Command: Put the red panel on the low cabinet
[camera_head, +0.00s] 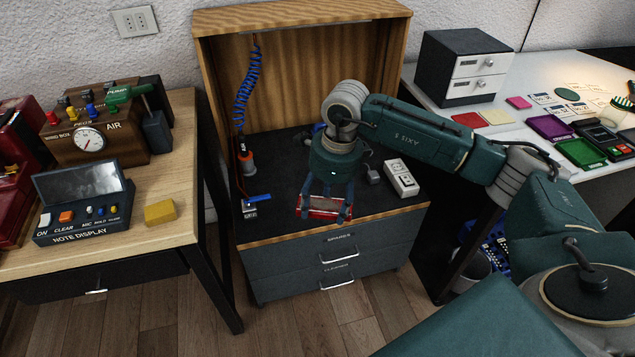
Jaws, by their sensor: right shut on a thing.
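The low cabinet (385,236) stands in the middle, with a dark top, a wooden back frame and two grey drawers. My right arm reaches in from the right. My right gripper (324,210) points down over the front part of the cabinet top. It is shut on the red panel (322,203), a small red piece with pale edges. The panel is near the cabinet's wooden front edge; I cannot tell whether it touches the top. The gripper fingers hide part of it. My left gripper is not in view.
On the cabinet top are a blue coiled cord (243,95) with an orange-and-grey tool (246,160), a blue-handled item (258,198) and a white power strip (401,178). A wooden desk (165,238) stands left, a white table (440,112) right.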

